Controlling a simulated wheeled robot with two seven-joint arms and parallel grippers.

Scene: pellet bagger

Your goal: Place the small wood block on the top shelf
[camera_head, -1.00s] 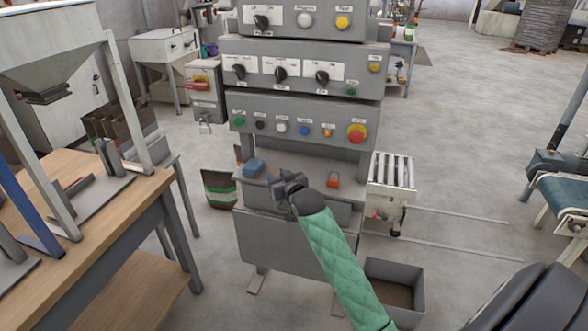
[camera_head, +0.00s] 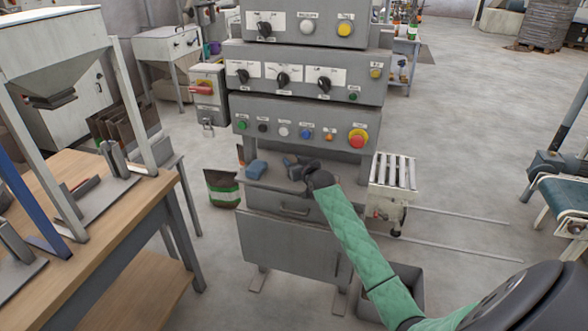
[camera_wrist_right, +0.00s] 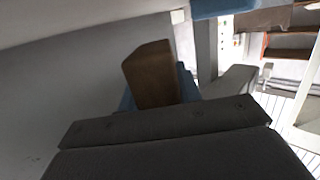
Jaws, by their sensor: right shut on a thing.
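My right gripper (camera_head: 294,162) is over the grey ledge (camera_head: 252,184) below the control panels in the head view, and its jaws are small and dark there. In the right wrist view, a brown wood block (camera_wrist_right: 150,74) stands tilted just beyond the dark gripper body (camera_wrist_right: 165,140). The gripper is shut on this block, and blue shows beside and behind it. The block cannot be made out in the head view. Which surface is the top shelf is not clear. My left gripper is not in view.
Grey panels with knobs and buttons (camera_head: 300,125) overhang the ledge. A roller stand (camera_head: 393,175) is to the right. A wooden table (camera_head: 115,210) stands at left.

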